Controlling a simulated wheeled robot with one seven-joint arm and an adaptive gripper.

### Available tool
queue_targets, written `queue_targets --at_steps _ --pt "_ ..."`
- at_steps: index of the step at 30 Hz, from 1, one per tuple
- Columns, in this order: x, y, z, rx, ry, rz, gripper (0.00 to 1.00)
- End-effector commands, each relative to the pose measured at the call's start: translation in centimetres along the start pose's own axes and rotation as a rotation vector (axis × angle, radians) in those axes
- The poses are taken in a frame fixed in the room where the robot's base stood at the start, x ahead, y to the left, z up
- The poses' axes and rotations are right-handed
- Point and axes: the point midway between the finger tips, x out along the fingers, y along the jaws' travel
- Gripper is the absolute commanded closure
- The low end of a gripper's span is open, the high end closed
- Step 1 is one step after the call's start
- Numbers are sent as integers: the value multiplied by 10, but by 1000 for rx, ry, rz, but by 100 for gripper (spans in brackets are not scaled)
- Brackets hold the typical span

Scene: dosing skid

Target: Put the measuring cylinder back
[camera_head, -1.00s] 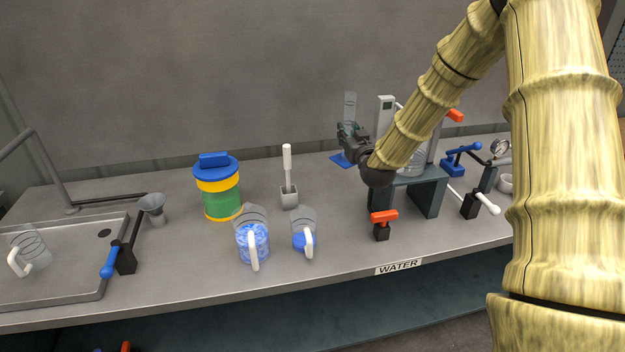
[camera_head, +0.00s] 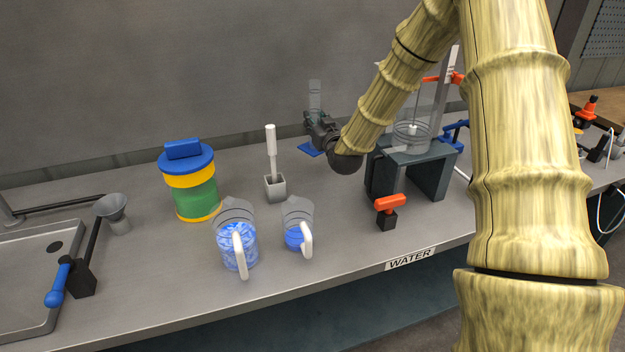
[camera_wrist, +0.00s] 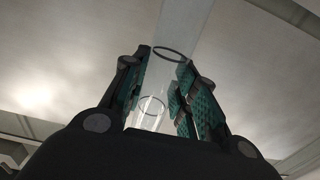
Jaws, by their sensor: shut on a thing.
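The measuring cylinder (camera_head: 315,90) is clear and stands upright at the back of the bench, by the grey wall. My gripper (camera_head: 317,122) is shut around its body, and the cylinder's upper part shows above the fingers. In the wrist view the clear cylinder (camera_wrist: 157,90) stands between the green-padded fingers of my gripper (camera_wrist: 160,92). A blue base (camera_head: 311,149) shows below the gripper, on or just above the bench top. The gripper hides the cylinder's lower part, so I cannot tell whether the base touches the bench.
A white-handled tool (camera_head: 271,150) stands in a grey holder left of the gripper. Two jugs (camera_head: 237,245) (camera_head: 298,225) with blue contents stand in front. A green and yellow canister (camera_head: 192,190) is further left. A dark stand (camera_head: 410,165) and an orange-handled valve (camera_head: 389,207) are to the right.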

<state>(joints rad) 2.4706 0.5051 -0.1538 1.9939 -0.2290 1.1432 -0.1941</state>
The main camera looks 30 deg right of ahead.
Motion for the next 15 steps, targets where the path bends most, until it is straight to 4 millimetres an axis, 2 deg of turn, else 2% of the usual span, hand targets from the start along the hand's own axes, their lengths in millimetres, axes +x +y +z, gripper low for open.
queue_targets --at_steps 15 --pt "-1 2 56 0 -1 2 100"
